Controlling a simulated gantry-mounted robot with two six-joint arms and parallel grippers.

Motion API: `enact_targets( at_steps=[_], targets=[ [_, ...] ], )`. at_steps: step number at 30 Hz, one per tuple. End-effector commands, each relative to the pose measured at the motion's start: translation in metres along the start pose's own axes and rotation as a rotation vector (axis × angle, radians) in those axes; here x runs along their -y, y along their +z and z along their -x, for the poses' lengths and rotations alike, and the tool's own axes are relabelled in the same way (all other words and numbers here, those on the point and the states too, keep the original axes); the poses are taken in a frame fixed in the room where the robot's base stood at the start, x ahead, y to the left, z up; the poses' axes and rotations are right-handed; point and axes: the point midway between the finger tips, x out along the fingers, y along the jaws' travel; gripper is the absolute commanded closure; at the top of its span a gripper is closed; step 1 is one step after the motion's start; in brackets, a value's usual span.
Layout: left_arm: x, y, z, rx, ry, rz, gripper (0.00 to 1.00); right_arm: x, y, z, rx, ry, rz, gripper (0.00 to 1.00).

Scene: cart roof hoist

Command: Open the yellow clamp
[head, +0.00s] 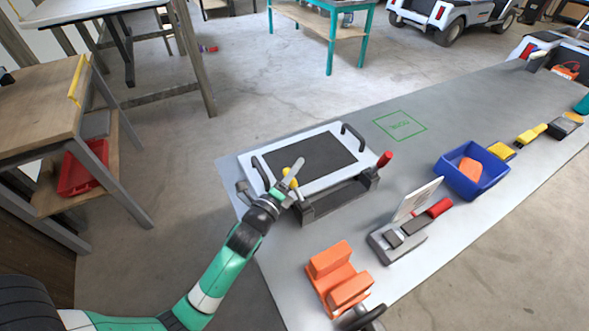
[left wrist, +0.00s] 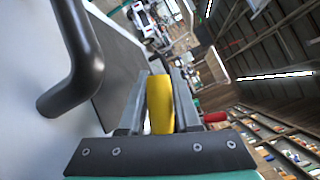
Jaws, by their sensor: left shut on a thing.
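The yellow clamp handle (head: 287,173) is at the left front corner of a white roof panel with a dark centre (head: 310,160), in a grey fixture on the bench. My left gripper (head: 290,182) reaches that corner and is shut on the yellow handle. In the left wrist view the yellow handle (left wrist: 160,103) stands between my two grey fingers, and its lower end is hidden behind the gripper body. A red clamp handle (head: 385,159) is at the panel's right side. My right gripper is not in view.
Black bar handles (head: 353,137) rise from the panel. A green outlined square (head: 400,126) marks clear bench behind it. To the right are an orange block (head: 338,277), a grey device with a card (head: 398,240) and a blue bin (head: 472,188).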

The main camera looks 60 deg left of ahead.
Motion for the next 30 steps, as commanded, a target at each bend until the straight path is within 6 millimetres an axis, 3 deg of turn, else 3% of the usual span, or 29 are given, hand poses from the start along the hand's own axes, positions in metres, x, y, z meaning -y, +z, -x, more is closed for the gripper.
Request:
enact_targets(
  at_steps=[18,30],
  targets=[
    [0.04,-0.003,0.011,0.082,-0.214,-0.353,1.0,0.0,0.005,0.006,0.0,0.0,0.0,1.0],
    [0.053,-0.006,0.016,0.109,-0.285,-0.471,1.0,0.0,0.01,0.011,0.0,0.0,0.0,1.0]
  ],
)
